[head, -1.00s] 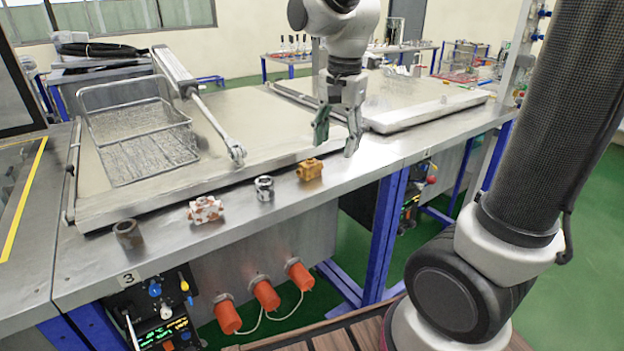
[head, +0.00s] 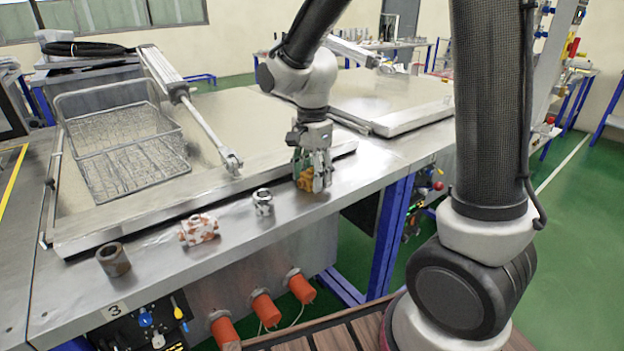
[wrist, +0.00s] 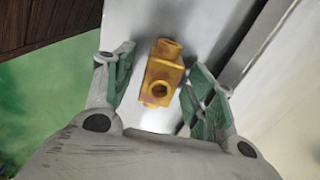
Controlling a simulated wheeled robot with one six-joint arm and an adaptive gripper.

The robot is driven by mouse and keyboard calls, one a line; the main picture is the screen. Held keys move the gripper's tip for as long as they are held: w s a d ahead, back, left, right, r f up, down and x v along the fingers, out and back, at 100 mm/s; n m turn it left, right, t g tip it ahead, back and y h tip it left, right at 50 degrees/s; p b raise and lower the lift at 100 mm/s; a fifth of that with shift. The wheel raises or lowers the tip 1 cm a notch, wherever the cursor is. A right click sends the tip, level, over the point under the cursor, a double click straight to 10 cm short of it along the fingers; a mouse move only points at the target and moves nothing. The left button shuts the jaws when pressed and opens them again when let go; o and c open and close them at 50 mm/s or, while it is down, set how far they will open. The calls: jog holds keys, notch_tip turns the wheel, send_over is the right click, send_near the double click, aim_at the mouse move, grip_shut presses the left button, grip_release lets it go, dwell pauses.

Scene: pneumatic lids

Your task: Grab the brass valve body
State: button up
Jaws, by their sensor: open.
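The brass valve body (head: 306,182) is a golden block with round ports on the steel bench's front ledge. In the head view it is partly hidden by my gripper (head: 313,180), which has come down over it. In the wrist view the valve body (wrist: 161,78) lies between the two green-padded fingers of my gripper (wrist: 160,85). The fingers are open, with gaps showing on both sides of it.
Along the ledge to the left stand a steel fitting (head: 263,202), a white and rust-coloured fitting (head: 198,229) and a brown ring (head: 113,259). A raised lid edge (head: 210,190) runs behind them. A wire basket (head: 125,150) stands further back.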

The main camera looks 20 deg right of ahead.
grip_shut()
jog(key=shift+r, duration=0.1)
